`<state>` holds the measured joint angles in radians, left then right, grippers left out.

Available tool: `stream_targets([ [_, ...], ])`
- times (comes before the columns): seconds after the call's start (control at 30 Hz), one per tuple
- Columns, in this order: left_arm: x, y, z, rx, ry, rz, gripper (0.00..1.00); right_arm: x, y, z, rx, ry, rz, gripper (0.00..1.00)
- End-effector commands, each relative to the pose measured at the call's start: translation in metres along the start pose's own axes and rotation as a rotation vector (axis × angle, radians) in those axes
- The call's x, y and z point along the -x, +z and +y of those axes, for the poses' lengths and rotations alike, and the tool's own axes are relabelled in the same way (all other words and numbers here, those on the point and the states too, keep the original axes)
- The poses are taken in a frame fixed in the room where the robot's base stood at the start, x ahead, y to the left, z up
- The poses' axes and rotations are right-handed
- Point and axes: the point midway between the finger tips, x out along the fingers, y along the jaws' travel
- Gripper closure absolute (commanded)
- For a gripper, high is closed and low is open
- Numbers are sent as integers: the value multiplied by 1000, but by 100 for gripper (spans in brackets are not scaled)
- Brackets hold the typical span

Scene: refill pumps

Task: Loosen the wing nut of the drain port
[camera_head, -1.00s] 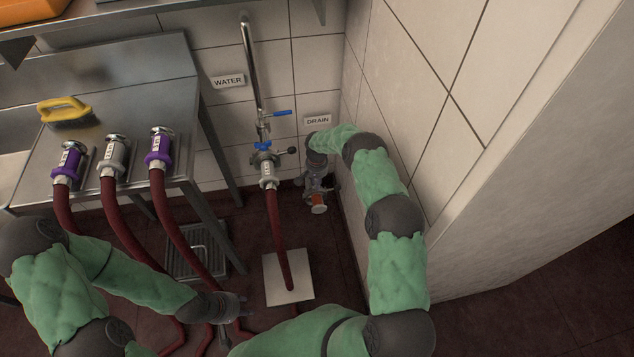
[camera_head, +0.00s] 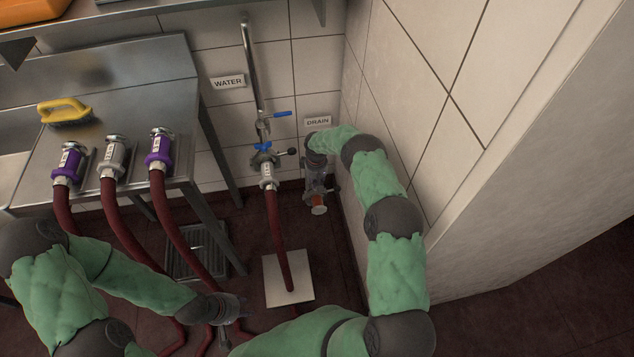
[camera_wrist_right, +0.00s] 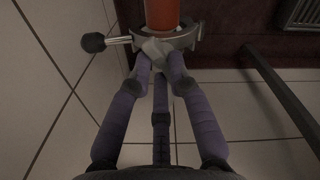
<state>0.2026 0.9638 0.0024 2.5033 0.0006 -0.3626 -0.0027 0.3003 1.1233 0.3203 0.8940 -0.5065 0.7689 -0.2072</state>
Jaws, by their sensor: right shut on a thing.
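The drain port (camera_head: 319,209) is low on the back wall near the corner, under the DRAIN label, with an orange face. In the right wrist view it shows as an orange cylinder (camera_wrist_right: 162,14) inside a metal clamp ring (camera_wrist_right: 191,38). A rod with a black knob (camera_wrist_right: 93,42) sticks out left from the ring. My right gripper (camera_wrist_right: 160,62) is shut on the pale wing nut (camera_wrist_right: 156,47) at the ring; its fingers partly hide the nut. In the head view my right arm partly covers the port. My left gripper (camera_head: 236,315) hangs over the floor; its fingers are unclear.
The water port (camera_head: 265,160), with a red hose, is left of the drain. Several hose couplings, two purple (camera_head: 158,148) and one grey (camera_head: 112,158), stand along the steel table (camera_head: 140,85). A tiled side wall (camera_head: 420,60) is close to my right arm.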

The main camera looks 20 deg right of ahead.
Motion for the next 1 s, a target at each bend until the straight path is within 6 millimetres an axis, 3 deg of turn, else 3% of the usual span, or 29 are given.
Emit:
stream_targets([
  [1.0,0,0,0,0,0,0,60,0,-4,-2,901,7,1,100],
])
